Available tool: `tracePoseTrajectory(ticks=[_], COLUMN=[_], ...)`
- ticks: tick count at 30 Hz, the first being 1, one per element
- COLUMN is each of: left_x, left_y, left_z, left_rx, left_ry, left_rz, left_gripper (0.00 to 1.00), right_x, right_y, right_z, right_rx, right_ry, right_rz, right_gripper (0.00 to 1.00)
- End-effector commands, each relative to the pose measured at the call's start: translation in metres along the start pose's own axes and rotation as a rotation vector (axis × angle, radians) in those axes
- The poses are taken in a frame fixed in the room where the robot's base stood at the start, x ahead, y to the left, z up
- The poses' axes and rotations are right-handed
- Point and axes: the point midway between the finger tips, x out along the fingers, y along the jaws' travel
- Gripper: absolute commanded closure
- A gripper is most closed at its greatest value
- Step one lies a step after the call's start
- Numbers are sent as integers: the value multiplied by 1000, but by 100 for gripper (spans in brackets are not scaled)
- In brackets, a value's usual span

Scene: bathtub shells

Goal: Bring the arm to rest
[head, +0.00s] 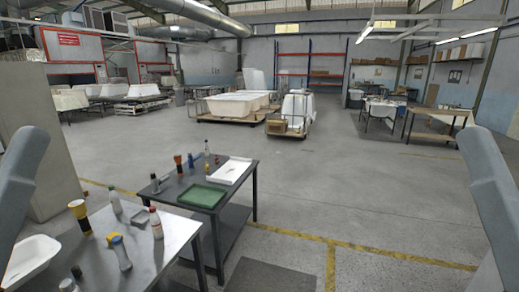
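Two grey arm links of mine show, one at the left edge and one at the right edge of the head view. No fingertips of either hand are in the frame, so I see nothing held.
A dark table (226,213) with a green tray (202,196), a white tray (230,170) and several bottles stands ahead. A metal table (172,228) with bottles and a white basin (28,258) is at lower left. White tub shells (238,104) stand farther back. Floor on the right is clear.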

Motion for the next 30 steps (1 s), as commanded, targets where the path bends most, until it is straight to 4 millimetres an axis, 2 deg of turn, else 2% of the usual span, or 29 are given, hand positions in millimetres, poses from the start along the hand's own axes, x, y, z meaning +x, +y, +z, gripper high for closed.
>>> tracePoseTrajectory(ticks=[1, 3, 9, 12, 15, 20, 27, 30], left_x=[37, 63, 135, 165, 184, 194, 190, 182], left_y=[0, 0, -1, -1, -1, -1, -1, -1], left_z=[-34, -58, -124, -151, -169, -178, -174, -167], left_rx=[-1, -1, -2, -2, -2, -2, -2, -2], left_ry=[0, 0, 0, -1, -1, -1, -1, -1], left_rz=[0, 0, 1, 1, 1, 1, 1, 1], left_gripper=[55, 55, 55, 55, 55, 55, 55, 55], right_x=[37, 63, 135, 165, 184, 194, 190, 182], right_y=[0, 0, 0, 1, 1, 1, 1, 1], right_z=[-34, -58, -124, -152, -170, -178, -175, -167], right_rx=[0, 0, 0, 0, 0, 0, 0, 0], right_ry=[0, 0, 0, 0, 0, -1, -1, -1], right_rz=[0, 0, 0, 0, 0, 0, 0, 0], right_gripper=[30, 30, 30, 30, 30, 30, 30, 30])
